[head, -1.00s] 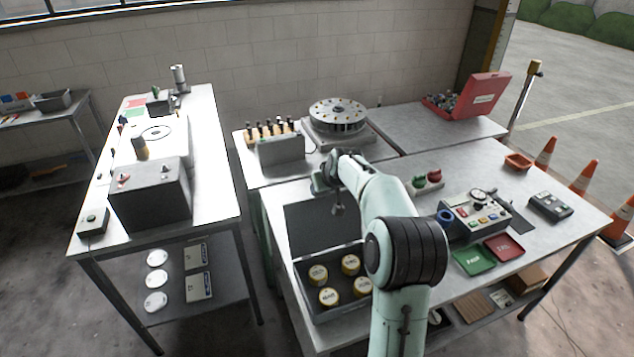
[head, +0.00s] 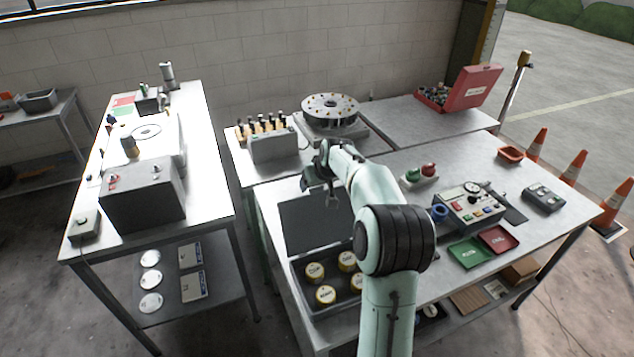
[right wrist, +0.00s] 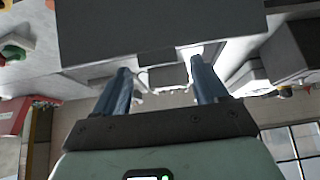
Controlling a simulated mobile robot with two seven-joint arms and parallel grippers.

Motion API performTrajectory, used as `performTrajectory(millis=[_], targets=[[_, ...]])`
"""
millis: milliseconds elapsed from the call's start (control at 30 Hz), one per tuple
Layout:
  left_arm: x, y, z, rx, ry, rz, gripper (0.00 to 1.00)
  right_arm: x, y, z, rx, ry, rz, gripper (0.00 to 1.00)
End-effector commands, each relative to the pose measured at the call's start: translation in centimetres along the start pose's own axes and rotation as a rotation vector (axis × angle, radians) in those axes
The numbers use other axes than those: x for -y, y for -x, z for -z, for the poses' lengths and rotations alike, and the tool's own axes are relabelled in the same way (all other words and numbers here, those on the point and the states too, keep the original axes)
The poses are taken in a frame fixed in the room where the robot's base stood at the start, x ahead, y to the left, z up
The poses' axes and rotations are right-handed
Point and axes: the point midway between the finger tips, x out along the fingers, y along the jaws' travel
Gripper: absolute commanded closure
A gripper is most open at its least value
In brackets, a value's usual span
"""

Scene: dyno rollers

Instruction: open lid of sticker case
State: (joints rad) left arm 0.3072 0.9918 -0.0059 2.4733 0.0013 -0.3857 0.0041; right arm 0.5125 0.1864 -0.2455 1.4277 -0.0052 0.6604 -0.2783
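The sticker case, a dark grey box (head: 336,311), stands on the near left part of the right-hand table, with several round yellow-rimmed rolls with white labels inside. Its dark lid (head: 302,228) stands raised at the back of the case, so the inside is exposed. My right gripper (head: 325,193) is by the upper part of the lid; I cannot tell whether it touches. In the right wrist view my right gripper (right wrist: 160,68) has its two blue fingers apart with nothing visible gripped, and a dark grey panel fills the top. My arm hides the case's right side. My left gripper is not in view.
A round turntable (head: 330,107) and a tool rack (head: 273,147) stand behind the case. Green and red knobs (head: 419,175), a control box (head: 470,208) and green (head: 467,253) and red trays (head: 501,240) lie to the right. An aisle separates the left table (head: 205,190).

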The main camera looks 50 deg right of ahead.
Motion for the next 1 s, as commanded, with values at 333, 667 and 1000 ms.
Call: performTrajectory(millis=[333, 667, 1000], targets=[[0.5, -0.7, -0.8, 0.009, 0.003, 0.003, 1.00, 0.0, 3.4, -0.1, -0.001, 0.001, 0.000, 0.28], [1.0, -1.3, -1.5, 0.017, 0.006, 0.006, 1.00, 0.0, 10.6, 0.0, -0.003, 0.001, 0.001, 0.28], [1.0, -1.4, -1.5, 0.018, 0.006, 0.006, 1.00, 0.0, 13.4, 0.1, 0.000, 0.001, 0.000, 0.28]])
